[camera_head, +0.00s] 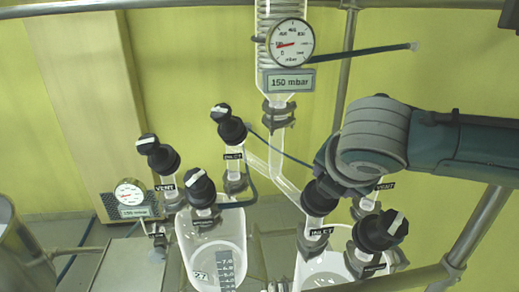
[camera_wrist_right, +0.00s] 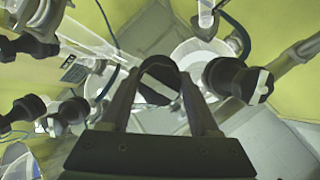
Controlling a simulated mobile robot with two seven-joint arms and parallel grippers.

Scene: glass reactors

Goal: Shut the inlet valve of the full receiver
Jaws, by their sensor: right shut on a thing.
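My right gripper (camera_head: 326,182) comes in from the right, its fingers closed around the black knob of the inlet valve (camera_head: 320,199) above the right receiver (camera_head: 322,268). In the right wrist view, this knob (camera_wrist_right: 160,80) with its white bar sits between the two fingers of the gripper (camera_wrist_right: 160,88). The left receiver (camera_head: 212,255) is clear glass with a dark scale. Its inlet valve (camera_head: 230,127) has a black knob with a white bar. The liquid levels are hard to tell, and the right receiver is cut off below. My left gripper is not in view.
Other black-knobbed valves stand close by: a vent valve (camera_head: 160,155), a front left valve (camera_head: 201,190) and a front right valve (camera_head: 380,230). A pressure gauge (camera_head: 291,42) hangs on the central glass column. Metal rails (camera_head: 470,235) run at the right.

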